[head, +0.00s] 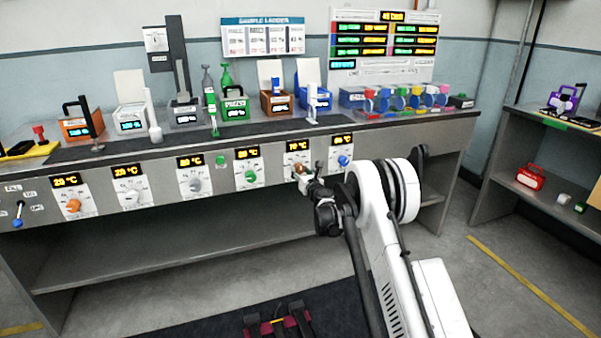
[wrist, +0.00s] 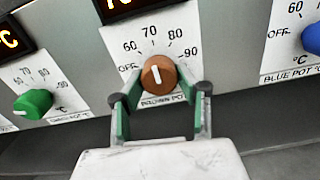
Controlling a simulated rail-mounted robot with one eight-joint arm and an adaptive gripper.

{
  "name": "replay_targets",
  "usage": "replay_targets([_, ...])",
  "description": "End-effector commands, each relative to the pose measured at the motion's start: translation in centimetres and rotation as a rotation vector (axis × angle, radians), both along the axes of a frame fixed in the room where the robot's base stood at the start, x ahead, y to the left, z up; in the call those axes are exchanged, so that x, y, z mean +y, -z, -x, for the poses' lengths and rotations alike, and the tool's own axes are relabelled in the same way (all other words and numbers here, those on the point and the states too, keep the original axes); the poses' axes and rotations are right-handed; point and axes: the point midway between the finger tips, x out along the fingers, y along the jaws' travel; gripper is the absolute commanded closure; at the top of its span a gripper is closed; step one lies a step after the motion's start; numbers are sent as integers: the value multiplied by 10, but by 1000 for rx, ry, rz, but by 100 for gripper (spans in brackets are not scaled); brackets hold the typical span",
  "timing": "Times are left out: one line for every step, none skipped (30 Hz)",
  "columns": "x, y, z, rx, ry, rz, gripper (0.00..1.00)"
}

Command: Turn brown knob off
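The brown knob (wrist: 158,74) is a round dial with a white pointer line. Its pointer is directed up at about the 70 mark on its white scale plate. In the head view the brown knob (head: 299,168) sits below a display that reads 70 °C. My gripper (wrist: 158,80) is right in front of it, with its green-padded fingers apart on either side of the knob's lower part. Thin gaps seem to show between the fingertips and the knob; contact is hard to make out. In the head view my gripper (head: 305,178) partly covers the knob's plate.
The green knob (wrist: 34,102) is on the left and the blue knob (wrist: 313,40) on the right. Grey (head: 195,185), white (head: 130,196) and orange (head: 73,205) knobs lie further left on the bench front. The bench top (head: 280,127) above holds several colored modules.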

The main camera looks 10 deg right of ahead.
Motion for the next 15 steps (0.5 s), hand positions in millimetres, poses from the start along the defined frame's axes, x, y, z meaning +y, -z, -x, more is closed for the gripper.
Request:
replay_targets([0,0,0,0,0,0,81])
replay_targets([0,0,0,0,0,0,85])
replay_targets([0,0,0,0,0,0,90])
replay_targets([0,0,0,0,0,0,94])
replay_targets([0,0,0,0,0,0,94])
replay_targets([0,0,0,0,0,1,94])
replay_targets([0,0,0,0,0,2,94])
replay_targets([0,0,0,-1,0,4,94])
replay_targets([0,0,0,-1,0,8,94])
replay_targets([0,0,0,-2,0,13,94])
replay_targets([0,0,0,-3,0,18,94])
replay_targets([0,0,0,-5,0,29,94])
replay_targets([0,0,0,-6,0,38,94])
replay_targets([0,0,0,-8,0,48,94])
replay_targets([0,0,0,-11,0,66,94])
